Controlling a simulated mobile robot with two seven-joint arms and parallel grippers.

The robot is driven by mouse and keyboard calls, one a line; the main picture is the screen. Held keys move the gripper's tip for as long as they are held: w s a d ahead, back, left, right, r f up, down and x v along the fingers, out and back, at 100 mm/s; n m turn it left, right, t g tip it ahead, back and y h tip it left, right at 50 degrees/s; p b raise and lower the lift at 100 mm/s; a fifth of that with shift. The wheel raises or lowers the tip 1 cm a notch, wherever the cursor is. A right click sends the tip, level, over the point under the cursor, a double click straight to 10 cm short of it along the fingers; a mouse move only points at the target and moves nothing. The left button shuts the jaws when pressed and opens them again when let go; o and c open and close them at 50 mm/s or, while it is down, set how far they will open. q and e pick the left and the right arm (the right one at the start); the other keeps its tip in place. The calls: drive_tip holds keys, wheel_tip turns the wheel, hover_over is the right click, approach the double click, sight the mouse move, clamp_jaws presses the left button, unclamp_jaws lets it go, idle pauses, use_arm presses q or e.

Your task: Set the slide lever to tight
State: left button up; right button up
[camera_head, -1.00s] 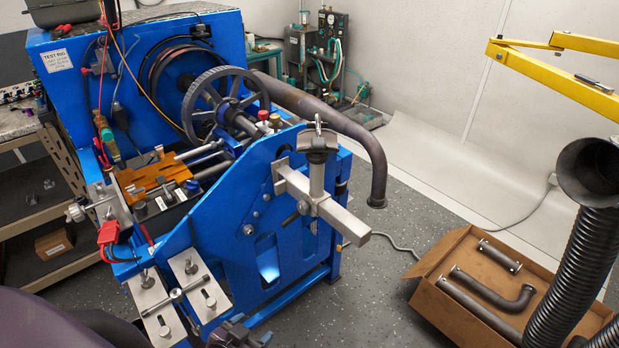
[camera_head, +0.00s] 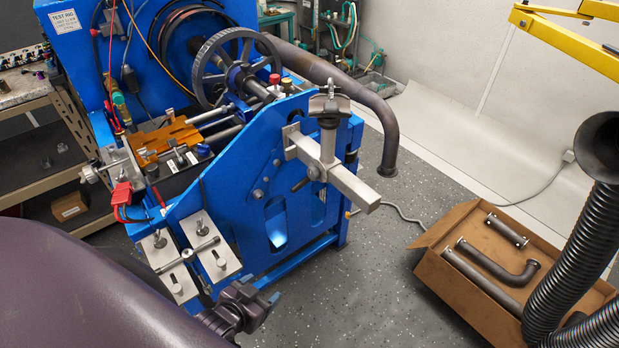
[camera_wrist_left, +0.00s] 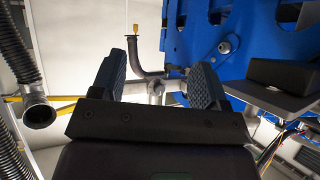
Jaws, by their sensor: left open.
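The blue test rig (camera_head: 230,190) carries a bare metal slide bar (camera_head: 345,185) with an upright clamp post on its front panel. A small dark lever (camera_head: 303,184) sticks out at the bar's joint; it looks like the slide lever, but its setting cannot be read. My left gripper (camera_head: 268,293) is below and to the left of the bar, apart from it, near the rig's lower front. In the left wrist view, my left gripper (camera_wrist_left: 160,68) is open and empty, with the metal clamp (camera_wrist_left: 155,88) seen beyond its fingers. My right gripper is out of view.
Two slotted metal plates (camera_head: 220,262) with a T-handle lie beside my left gripper. A bent exhaust pipe (camera_head: 388,140) hangs behind the bar. A cardboard box (camera_head: 430,265) of pipes and a black hose (camera_head: 580,265) stand at the right. Floor between is clear.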

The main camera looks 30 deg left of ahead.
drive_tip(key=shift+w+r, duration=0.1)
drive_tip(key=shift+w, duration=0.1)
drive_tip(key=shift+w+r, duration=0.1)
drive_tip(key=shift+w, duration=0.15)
